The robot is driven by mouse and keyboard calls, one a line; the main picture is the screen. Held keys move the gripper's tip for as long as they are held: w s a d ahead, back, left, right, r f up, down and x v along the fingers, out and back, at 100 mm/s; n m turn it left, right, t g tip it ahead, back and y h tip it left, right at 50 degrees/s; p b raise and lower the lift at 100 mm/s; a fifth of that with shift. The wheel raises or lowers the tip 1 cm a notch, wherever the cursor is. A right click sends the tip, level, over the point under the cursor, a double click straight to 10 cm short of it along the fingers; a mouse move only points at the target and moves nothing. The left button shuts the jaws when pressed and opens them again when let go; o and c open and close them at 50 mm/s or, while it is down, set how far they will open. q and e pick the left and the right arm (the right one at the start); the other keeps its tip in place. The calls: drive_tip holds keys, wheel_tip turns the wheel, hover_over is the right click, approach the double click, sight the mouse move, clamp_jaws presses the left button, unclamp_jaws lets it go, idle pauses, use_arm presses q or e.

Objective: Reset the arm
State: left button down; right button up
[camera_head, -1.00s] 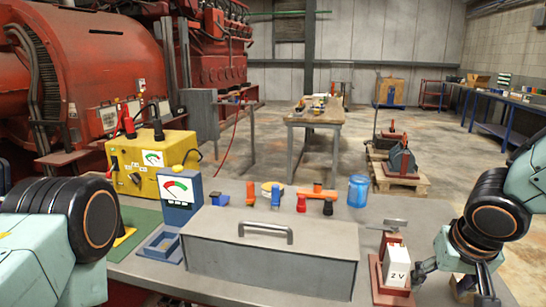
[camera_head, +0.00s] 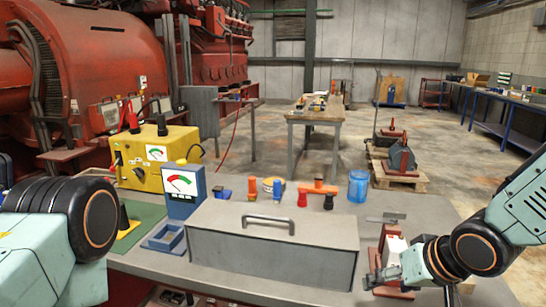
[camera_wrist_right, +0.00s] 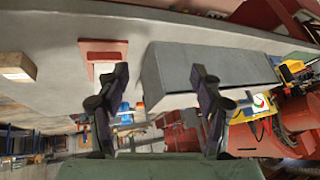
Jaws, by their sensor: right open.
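My right gripper (camera_head: 388,277) is at the right of the bench, low in front of the red stand with the white block (camera_head: 394,249). It partly covers the stand and block. In the right wrist view its two fingers (camera_wrist_right: 157,88) are spread apart with nothing between them. The red stand (camera_wrist_right: 122,47) shows there beyond the left finger. My left arm comes in at the left edge of the head view, but its gripper is not visible.
A grey metal box (camera_head: 270,250) with a handle fills the bench middle. A blue meter (camera_head: 184,190), yellow battery unit (camera_head: 160,165), blue open tray (camera_head: 164,238) and blue jar (camera_head: 358,187) stand around it. The floor beyond the bench has free room.

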drive_tip(key=s+f+g+h+b, duration=0.1)
drive_tip(key=s+f, duration=0.5)
drive_tip(key=f, duration=0.4)
drive_tip(key=s+f+g+h+b, duration=0.1)
drive_tip(key=s+f+b, duration=0.1)
drive_tip(key=s+f, duration=0.6)
drive_tip(key=s+d+f+g+b, duration=0.1)
drive_tip(key=s+f+g, duration=0.3)
drive_tip(key=s+f, duration=0.8)
drive_tip(key=s, duration=0.3)
drive_tip(key=shift+s+f+m+h+b, duration=0.3)
drive_tip(key=shift+s+f+h, duration=0.05)
drive_tip(key=shift+h, duration=0.05)
